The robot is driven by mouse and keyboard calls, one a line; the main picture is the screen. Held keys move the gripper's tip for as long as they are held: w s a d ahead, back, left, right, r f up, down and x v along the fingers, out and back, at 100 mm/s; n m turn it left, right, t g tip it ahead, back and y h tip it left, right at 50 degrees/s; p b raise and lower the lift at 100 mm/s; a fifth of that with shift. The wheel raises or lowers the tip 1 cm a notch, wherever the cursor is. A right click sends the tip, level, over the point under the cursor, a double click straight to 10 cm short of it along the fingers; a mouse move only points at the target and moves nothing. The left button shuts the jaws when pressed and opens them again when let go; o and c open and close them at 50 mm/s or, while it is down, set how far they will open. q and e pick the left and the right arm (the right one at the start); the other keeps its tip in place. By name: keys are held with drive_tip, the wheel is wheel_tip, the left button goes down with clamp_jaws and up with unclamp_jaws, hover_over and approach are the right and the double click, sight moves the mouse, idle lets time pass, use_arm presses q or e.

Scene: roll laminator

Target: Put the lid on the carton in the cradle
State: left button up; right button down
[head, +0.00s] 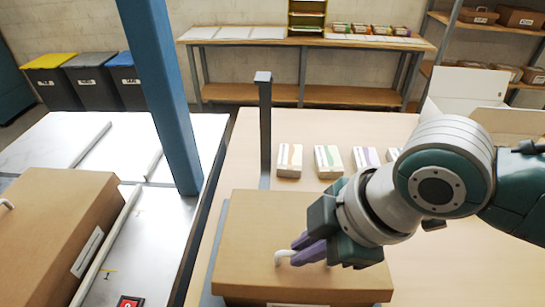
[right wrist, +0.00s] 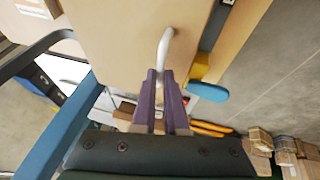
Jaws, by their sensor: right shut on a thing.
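The brown lid (head: 255,225) with a white handle (head: 282,257) is in front of me at the bottom middle of the head view. My right gripper (head: 303,250) has its purple fingers shut on the handle; the right wrist view also shows the fingers (right wrist: 161,88) around the white handle (right wrist: 164,48) against the brown lid (right wrist: 115,40). The carton below is largely hidden by the lid, and I cannot tell whether the lid rests on it or is held above. Grey cradle parts (head: 212,299) show at the lid's left. My left gripper is not in view.
A dark post (head: 265,125) stands behind the lid. Several small boxes (head: 328,160) line the table (head: 230,172) beyond it. An open white carton (head: 465,95) is at the right.

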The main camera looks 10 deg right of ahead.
drive_tip(key=shift+f, duration=0.2)
drive_tip(key=shift+f+b, duration=0.35)
drive_tip(key=shift+f, duration=0.05)
idle(0.5)
drive_tip(key=shift+f, duration=0.15)
drive_tip(key=shift+w+f+b, duration=0.1)
drive_tip(key=shift+f+b, duration=0.45)
drive_tip(key=shift+f, duration=0.05)
